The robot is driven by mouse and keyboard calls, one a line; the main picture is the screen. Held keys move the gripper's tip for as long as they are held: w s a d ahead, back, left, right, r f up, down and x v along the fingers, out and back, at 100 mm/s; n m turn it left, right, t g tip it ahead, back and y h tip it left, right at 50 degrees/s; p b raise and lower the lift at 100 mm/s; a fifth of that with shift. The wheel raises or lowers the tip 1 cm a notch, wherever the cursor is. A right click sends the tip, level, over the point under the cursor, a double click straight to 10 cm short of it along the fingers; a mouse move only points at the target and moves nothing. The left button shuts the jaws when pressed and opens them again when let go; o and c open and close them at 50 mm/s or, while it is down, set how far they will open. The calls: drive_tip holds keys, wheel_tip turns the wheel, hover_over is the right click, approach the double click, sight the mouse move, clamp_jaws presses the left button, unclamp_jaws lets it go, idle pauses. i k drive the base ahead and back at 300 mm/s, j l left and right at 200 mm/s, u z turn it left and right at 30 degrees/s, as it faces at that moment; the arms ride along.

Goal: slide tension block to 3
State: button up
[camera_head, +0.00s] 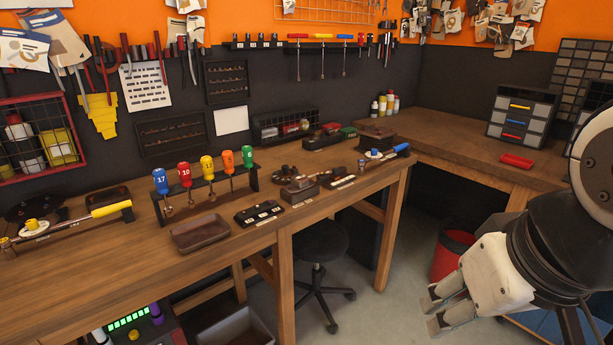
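My gripper (437,311) is at the lower right, over the floor in front of the bench and well apart from everything on it. Its two pale fingers are spread, with nothing seen between them. A small brown block (300,191) sits on the workbench right of the screwdrivers and may be the tension block. Pale label strips (343,182) lie to its right; their marks are too small to read. A black plate with white marks (258,213) lies to its left. I cannot tell for sure which piece is the tension block, or its setting.
The wooden workbench (100,262) holds a rack of coloured screwdrivers, a brown tray (200,233) and a yellow-handled tool (110,209). A blue-handled tool (388,153) lies at the right. A black stool (318,242) stands beneath; a red bin (452,254) stands behind my gripper.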

sight(335, 170)
drive_tip(key=i+j, duration=0.1)
drive_tip(key=i, duration=1.8)
